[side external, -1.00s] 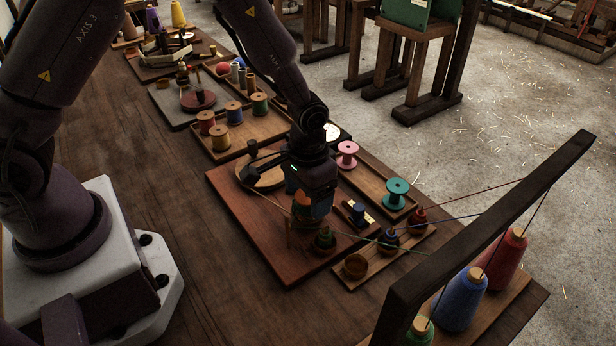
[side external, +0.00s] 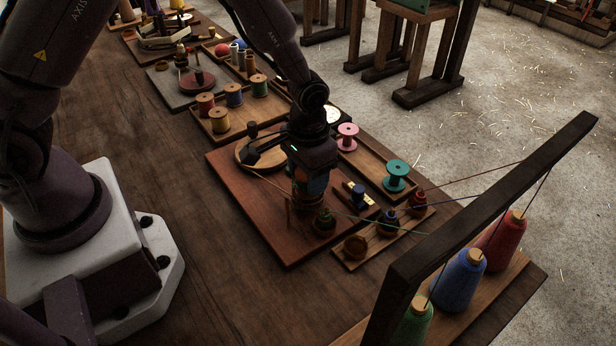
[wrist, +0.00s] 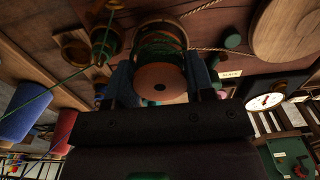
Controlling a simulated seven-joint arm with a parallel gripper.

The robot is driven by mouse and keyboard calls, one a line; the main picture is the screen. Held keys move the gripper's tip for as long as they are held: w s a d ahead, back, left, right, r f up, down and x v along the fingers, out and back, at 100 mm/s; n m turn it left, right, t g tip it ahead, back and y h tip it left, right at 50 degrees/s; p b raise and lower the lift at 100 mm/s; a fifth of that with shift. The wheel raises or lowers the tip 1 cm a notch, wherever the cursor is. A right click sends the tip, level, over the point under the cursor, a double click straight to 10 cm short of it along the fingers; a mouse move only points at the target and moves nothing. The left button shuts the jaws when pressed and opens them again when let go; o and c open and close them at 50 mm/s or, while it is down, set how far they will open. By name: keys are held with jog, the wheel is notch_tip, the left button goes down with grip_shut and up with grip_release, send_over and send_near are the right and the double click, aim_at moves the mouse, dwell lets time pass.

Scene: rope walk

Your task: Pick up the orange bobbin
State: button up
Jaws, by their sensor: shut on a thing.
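My gripper (side external: 308,190) is low over the reddish-brown board (side external: 275,240) in the side view. In the side view the bobbin is dark and mostly covered by the fingers. A round green-banded thing with a wooden rim (wrist: 162,35) shows behind the bobbin in the wrist view. I cannot tell whether the bobbin touches the board.
A small green-threaded piece (side external: 323,222) stands close by my gripper. A wooden round (side external: 258,152) lies on the board behind it. Pink (side external: 347,137) and teal (side external: 396,174) spools stand to the right. A dark beam (side external: 490,205) with threads spans the front right. Bare table lies left.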

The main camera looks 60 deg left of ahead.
jog(key=shift+r, duration=3.35)
